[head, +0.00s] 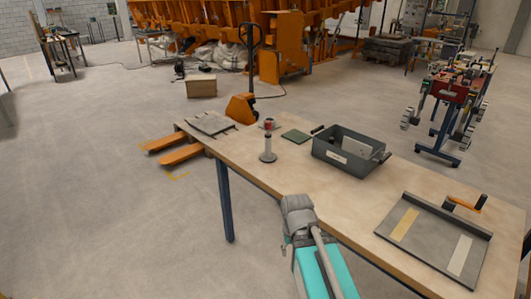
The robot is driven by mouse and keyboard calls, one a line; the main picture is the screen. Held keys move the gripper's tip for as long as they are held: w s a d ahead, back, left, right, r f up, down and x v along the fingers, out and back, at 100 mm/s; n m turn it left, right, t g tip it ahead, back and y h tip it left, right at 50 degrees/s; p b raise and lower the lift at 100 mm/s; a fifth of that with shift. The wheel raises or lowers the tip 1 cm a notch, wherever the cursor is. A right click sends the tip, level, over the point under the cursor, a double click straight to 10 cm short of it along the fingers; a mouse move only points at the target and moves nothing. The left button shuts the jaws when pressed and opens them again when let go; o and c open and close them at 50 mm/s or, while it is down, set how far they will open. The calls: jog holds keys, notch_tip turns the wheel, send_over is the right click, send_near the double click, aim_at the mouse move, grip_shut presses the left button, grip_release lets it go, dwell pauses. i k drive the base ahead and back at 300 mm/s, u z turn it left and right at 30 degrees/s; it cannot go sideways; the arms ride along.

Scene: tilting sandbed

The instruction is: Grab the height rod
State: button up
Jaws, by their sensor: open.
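Part of my arm, grey and turquoise, reaches in from the bottom edge over the near side of the bench. The arm part in view is to the right of and nearer than the rod. My gripper's fingers do not show, and nothing held is visible.
Grey plates (209,122) lie at the far left end. A shallow grey tray (432,238) fills the right end.

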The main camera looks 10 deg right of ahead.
aim_at(268, 157)
jog(key=z, duration=0.1)
jog(key=i, duration=1)
jog(key=u, duration=0.05)
